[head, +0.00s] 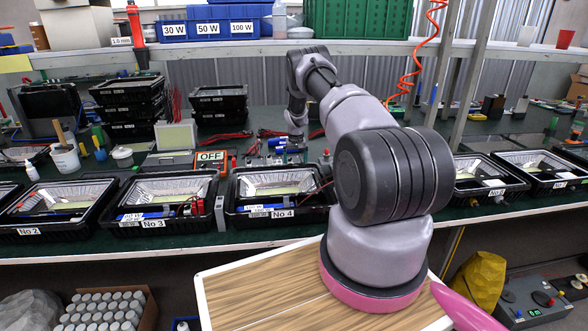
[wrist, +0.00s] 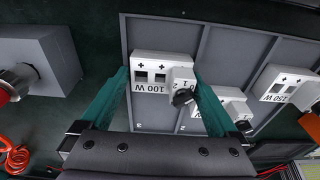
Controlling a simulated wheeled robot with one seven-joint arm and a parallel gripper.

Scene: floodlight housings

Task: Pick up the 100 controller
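The 100 controller (wrist: 150,88) is a white box with a black knob, plus and minus marks and an upside-down "100 W" label in the wrist view. It sits in a compartment of a grey divided tray (wrist: 222,50). My gripper (wrist: 160,76) is open, with one teal finger to the left and one to the right of the controller. A narrow gap shows at the left finger; contact on the right is hard to tell. In the head view my arm reaches over the bench, and the controller cannot be made out there.
A second white controller (wrist: 232,102) lies close to the right finger, and a 150 W one (wrist: 288,88) is farther right. A grey box (wrist: 45,60) with a red button stands left. In the head view, black floodlight housings such as No 4 (head: 240,208) line the bench front.

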